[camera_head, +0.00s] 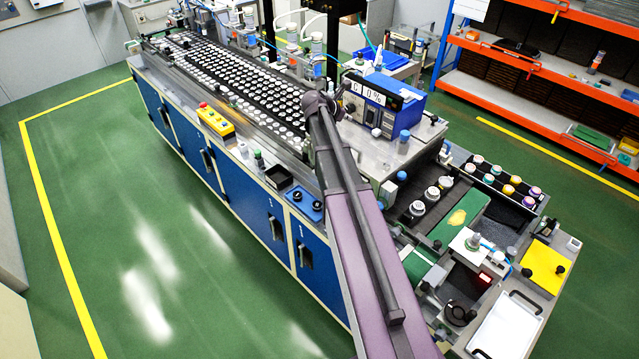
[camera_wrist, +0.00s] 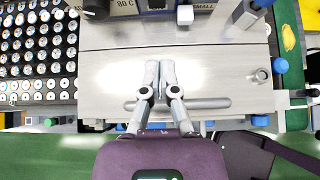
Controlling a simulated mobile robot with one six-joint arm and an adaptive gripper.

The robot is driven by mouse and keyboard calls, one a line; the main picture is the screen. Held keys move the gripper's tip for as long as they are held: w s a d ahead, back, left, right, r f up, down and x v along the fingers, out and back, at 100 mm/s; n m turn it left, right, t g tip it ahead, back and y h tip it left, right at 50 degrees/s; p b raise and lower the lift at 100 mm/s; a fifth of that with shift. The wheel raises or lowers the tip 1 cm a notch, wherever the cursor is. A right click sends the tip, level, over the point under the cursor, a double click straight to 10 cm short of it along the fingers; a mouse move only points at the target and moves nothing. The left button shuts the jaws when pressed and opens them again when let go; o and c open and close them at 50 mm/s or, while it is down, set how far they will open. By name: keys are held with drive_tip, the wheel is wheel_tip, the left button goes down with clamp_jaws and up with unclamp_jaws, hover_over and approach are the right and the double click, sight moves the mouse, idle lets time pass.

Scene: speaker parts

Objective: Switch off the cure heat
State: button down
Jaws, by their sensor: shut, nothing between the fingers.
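A blue control box (camera_head: 405,101) with a dark front and white labels stands on the steel bench top, right of my arm in the head view. In the wrist view its lower edge shows at the top, with an "80 C" label (camera_wrist: 126,4) and a "SMALL" label (camera_wrist: 203,5). A small white block (camera_wrist: 185,15) juts out below the box front; whether it is a switch, and its setting, I cannot tell. My gripper (camera_wrist: 160,64) is shut and empty over the bare steel plate, short of the box. In the head view my arm hides the gripper's fingers.
A long tray of round speaker parts (camera_wrist: 38,45) lies left of the plate. A grey bar handle (camera_wrist: 205,103) lies on the plate under my fingers. Blue-capped posts (camera_wrist: 279,66) stand at the right. A yellow button box (camera_head: 215,120) sits on the bench's front edge.

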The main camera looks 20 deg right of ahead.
drive_tip(key=shift+p+v, duration=0.55)
drive_tip(key=shift+v, duration=0.65)
drive_tip(key=shift+s+a+f+m+b, duration=0.15)
drive_tip(key=shift+f+b, duration=0.25)
drive_tip(key=shift+f, duration=0.05)
drive_tip(key=shift+s+a+f+m+b, duration=0.1)
drive_tip(key=shift+s+f+m+b, duration=0.05)
drive_tip(key=shift+f+b, duration=0.25)
drive_tip(key=s+a+f+m+y+b, duration=0.1)
drive_tip(key=s+a+f+m+b, duration=0.2)
drive_tip(key=f, duration=0.3)
drive_tip(key=s+a+f+m+y+b, duration=0.1)
drive_tip(key=s+a+f+m+b, duration=0.2)
drive_tip(key=a+f+b, duration=0.2)
drive_tip(key=s+a+f+m+g+y+b, duration=0.1)
drive_tip(key=s+a+f+m+y+b, duration=0.1)
drive_tip(key=s+a+f+m+b, duration=0.1)
wheel_tip(320, 180, down, 4)
drive_tip(key=shift+a+r+b, duration=0.15)
drive_tip(key=shift+a+b, duration=0.3)
drive_tip(key=shift+b, duration=0.6)
